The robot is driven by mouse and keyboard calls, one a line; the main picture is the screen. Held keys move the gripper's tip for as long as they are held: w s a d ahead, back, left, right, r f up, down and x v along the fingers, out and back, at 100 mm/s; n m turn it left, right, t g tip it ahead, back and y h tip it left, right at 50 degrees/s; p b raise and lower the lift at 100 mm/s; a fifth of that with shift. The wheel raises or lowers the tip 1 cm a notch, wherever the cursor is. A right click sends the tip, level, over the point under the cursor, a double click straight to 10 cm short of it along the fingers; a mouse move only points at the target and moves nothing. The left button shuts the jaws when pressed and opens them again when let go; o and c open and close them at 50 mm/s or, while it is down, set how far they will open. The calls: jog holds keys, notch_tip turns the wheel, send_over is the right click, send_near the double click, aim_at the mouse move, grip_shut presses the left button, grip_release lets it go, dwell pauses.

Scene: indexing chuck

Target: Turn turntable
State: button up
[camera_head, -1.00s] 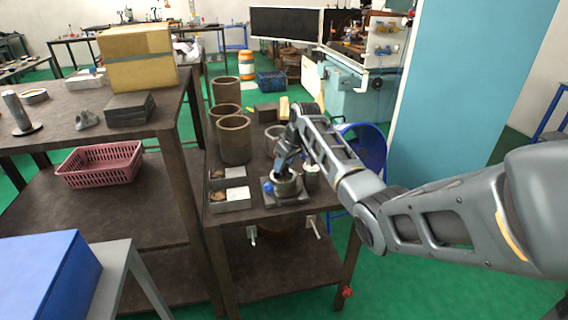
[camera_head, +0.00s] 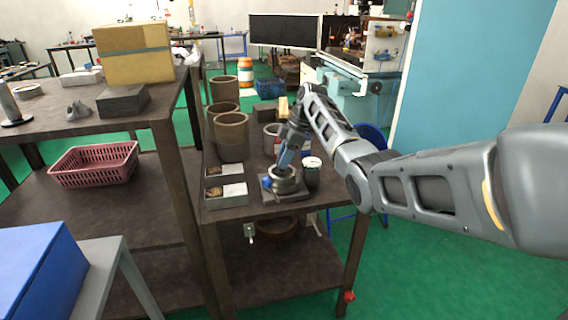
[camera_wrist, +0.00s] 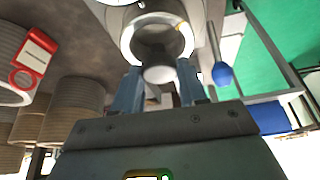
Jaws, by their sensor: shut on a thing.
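The turntable is a silver round chuck (camera_head: 284,186) on a dark square base plate (camera_head: 296,194), near the front of the small dark table. A blue ball knob (camera_head: 267,183) sticks out at its left side. My gripper (camera_head: 283,168) comes down onto the chuck from above, tilted. In the wrist view the bright metal ring of the chuck (camera_wrist: 186,38) is straight ahead of my gripper (camera_wrist: 158,78). The two blue-grey fingers stand on either side of a pale round part at the ring's near edge. The exact contact is partly hidden. The blue knob (camera_wrist: 222,74) is right of the fingers there.
A dark cup with a pale top (camera_head: 312,174) stands close to the right of the chuck. A grey divided tray (camera_head: 227,192) is to the left. Several brown cylinders (camera_head: 231,138) stand behind. A pink basket (camera_head: 94,165) is on the lower shelf further left.

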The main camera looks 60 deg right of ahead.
aim_at(293, 168)
jog(key=shift+n+y+b, duration=0.3)
jog(key=shift+n+b, duration=0.4)
jog(key=shift+n, duration=0.3)
jog(key=shift+g, duration=0.4)
jog(key=o, duration=1)
jog(key=shift+o, duration=0.2)
jog(key=v, duration=0.7)
jog(key=shift+r+b, duration=0.35)
jog(key=shift+b, duration=0.1)
jog(key=shift+s+d, duration=0.1)
jog(key=shift+d, duration=0.05)
